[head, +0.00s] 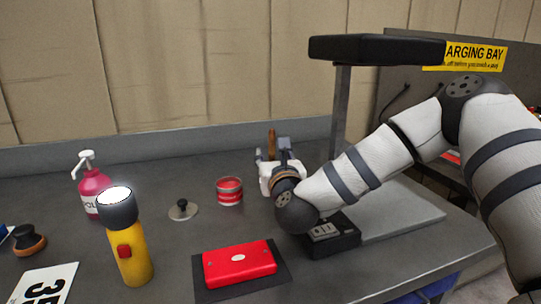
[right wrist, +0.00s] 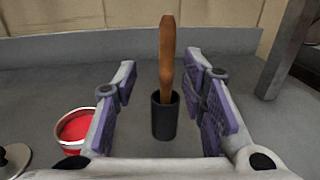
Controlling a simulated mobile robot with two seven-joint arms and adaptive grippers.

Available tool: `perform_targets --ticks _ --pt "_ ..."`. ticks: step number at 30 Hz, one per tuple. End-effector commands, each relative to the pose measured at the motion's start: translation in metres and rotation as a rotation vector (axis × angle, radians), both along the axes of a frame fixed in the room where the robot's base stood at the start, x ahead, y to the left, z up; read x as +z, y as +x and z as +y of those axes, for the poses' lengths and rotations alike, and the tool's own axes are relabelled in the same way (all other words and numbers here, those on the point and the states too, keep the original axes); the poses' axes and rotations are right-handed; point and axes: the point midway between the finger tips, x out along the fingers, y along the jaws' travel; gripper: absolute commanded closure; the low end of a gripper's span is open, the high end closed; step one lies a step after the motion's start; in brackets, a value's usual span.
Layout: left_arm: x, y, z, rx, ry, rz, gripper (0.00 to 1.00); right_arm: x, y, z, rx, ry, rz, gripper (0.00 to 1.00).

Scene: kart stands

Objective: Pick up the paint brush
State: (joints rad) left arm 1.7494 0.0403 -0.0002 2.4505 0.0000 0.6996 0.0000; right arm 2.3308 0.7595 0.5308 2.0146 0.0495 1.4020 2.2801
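The paint brush (right wrist: 167,50) stands upright, its brown wooden handle rising out of a dark cylindrical cup (right wrist: 165,116) in the right wrist view. Its lower end is hidden inside the cup. In the head view the handle (head: 271,143) shows just behind my right gripper (head: 279,150). My right gripper is open, with its purple-padded fingers (right wrist: 165,100) to either side of the brush and cup in the picture. A gap shows on both sides, and I see no contact. My left gripper is not in view.
A red tin (head: 229,191) stands left of the gripper. A red box (head: 239,263) on a dark mat, a yellow flashlight (head: 130,250) and a pink pump bottle (head: 92,190) are further left. A grey post (head: 340,110) rises behind my right arm. The wall closes off the back.

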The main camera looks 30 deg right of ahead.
Motion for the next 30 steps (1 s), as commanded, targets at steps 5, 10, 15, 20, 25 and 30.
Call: perform_targets --ticks 5,10,15,20,25,30 --pt "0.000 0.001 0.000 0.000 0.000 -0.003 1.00 0.005 0.027 -0.021 -0.003 -0.003 -0.005 0.62" --pt "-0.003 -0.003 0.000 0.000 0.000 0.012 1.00 0.001 0.045 -0.027 0.000 -0.001 -0.001 0.62" --pt "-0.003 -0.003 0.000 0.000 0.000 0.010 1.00 0.003 0.045 -0.027 0.000 0.000 -0.002 0.62" --pt "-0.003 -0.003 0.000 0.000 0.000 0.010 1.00 0.003 0.045 -0.027 0.000 0.000 -0.003 0.94" --pt "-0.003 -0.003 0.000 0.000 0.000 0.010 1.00 0.003 0.045 -0.027 0.000 0.000 -0.003 1.00" --pt "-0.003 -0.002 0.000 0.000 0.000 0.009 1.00 0.004 0.045 -0.027 -0.001 0.000 -0.003 1.00"
